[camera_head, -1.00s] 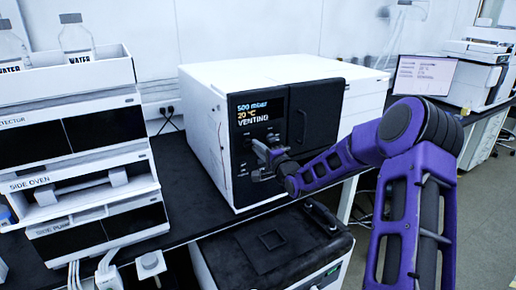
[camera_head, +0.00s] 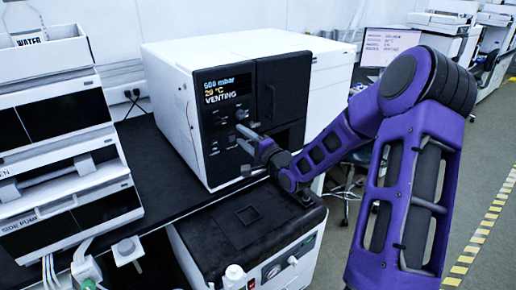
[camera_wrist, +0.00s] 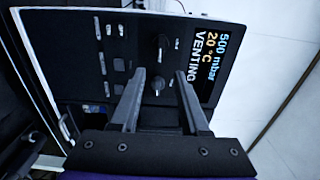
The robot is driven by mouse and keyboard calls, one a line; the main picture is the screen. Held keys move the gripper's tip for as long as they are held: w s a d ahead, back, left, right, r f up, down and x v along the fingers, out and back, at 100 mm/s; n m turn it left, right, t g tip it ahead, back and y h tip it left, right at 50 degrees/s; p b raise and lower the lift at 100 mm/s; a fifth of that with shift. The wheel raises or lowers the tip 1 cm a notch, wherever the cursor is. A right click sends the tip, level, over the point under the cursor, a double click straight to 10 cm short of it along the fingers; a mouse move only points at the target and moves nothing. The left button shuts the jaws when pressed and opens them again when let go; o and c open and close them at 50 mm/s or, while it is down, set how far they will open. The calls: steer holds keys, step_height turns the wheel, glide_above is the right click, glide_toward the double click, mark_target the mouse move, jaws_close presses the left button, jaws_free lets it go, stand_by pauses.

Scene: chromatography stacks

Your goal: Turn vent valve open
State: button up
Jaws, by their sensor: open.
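A white instrument (camera_head: 225,45) with a black front panel stands on the dark bench. Its display (camera_head: 228,90) reads 20 °C and VENTING; in the wrist view the display (camera_wrist: 208,55) also reads 500 mbar. My gripper (camera_head: 240,135) is open in front of the panel. In the wrist view my gripper (camera_wrist: 160,76) has the smaller knob between its fingers, with gaps on both sides. Whether the fingertips reach around it cannot be told.
A stack of white modules (camera_head: 65,190) stands at left. A black-topped unit (camera_head: 245,225) sits low in front of the bench, below my arm. Small buttons (camera_wrist: 106,62) line the panel. Open floor lies at right.

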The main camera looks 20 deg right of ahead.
steer(key=v, duration=0.8)
steer(key=shift+w, duration=0.1)
